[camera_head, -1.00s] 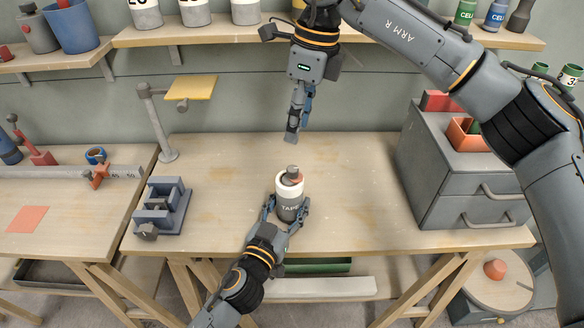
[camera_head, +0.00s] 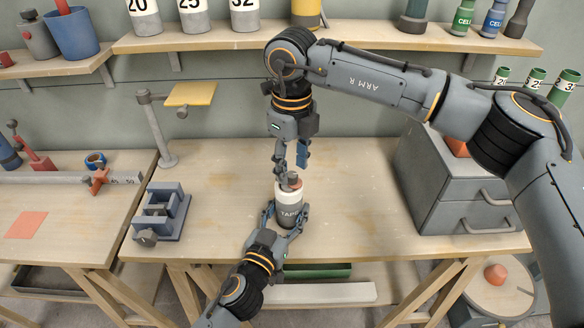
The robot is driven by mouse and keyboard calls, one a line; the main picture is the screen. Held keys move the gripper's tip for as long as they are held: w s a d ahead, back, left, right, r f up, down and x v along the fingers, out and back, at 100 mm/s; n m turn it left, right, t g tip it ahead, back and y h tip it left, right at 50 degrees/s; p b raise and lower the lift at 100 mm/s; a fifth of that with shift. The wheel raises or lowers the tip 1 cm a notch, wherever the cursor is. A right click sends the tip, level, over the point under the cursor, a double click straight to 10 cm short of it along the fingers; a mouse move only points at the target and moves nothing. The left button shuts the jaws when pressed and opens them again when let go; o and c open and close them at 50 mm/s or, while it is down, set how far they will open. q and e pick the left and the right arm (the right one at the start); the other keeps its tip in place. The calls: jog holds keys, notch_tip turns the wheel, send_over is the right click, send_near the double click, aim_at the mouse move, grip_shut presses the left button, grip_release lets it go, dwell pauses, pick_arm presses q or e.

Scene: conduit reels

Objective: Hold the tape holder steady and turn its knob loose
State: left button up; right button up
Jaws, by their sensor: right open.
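The tape holder (camera_head: 289,215) is a grey cylinder lettered TAPE with a white upper part. It stands upright near the front edge of the workbench. Its knob (camera_head: 292,179) is a small grey piece on top, with a bit of red beside it. My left gripper (camera_head: 287,222) comes from the front and has its fingers closed around the holder's lower body, one on each side. My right gripper (camera_head: 291,167) points down over the holder with its fingers apart. Its fingertips are at about the knob's height in the picture; I cannot tell whether they touch it.
A blue-grey vice (camera_head: 170,212) stands at the workbench's (camera_head: 345,190) left. A lamp-like stand with a yellow plate (camera_head: 190,94) is behind it. A grey drawer unit (camera_head: 450,190) stands at the right. Bench surface on both sides of the holder is clear.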

jog(key=shift+f, duration=0.75)
grip_shut()
